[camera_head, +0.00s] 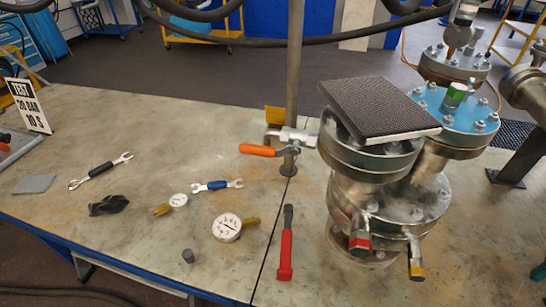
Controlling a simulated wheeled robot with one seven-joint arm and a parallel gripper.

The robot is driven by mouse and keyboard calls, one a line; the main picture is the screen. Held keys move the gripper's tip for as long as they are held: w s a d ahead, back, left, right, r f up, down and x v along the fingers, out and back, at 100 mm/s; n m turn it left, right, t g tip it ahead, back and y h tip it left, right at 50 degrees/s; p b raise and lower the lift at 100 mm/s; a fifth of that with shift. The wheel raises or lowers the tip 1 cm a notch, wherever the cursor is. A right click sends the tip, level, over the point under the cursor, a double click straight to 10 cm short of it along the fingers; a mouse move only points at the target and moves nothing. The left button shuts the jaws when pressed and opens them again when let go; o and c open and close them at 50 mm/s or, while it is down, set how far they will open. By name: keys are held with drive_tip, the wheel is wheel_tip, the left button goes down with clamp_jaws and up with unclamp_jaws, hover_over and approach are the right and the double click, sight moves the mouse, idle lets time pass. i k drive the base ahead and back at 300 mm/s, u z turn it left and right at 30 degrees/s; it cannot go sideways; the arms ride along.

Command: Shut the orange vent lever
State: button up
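The orange vent lever (258,150) is near the middle of the head view. It points left, lying about level and across the upright metal pipe (294,70). Its metal end joins a small silvery valve (290,136) at the pipe, beside the flanged vessel (370,160). A yellow-brown block (274,115) sits just above the valve. My gripper is not in view. Nothing is seen touching the lever.
A dark textured plate (380,108) lies on the vessel. A blue-topped flange (455,108) stands to its right. A red-handled tool (287,245), gauge (227,227), wrenches (100,170) and black cloth (108,205) lie on the bench (130,240). Dark hoses cross above.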

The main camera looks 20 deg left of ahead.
sight(254, 149)
drive_tip(key=k, duration=0.45)
drive_tip(key=z, duration=0.6)
drive_tip(key=k, duration=1.35)
drive_tip(key=u, duration=1.65)
drive_tip(key=i, duration=1.7)
drive_tip(key=z, duration=0.05)
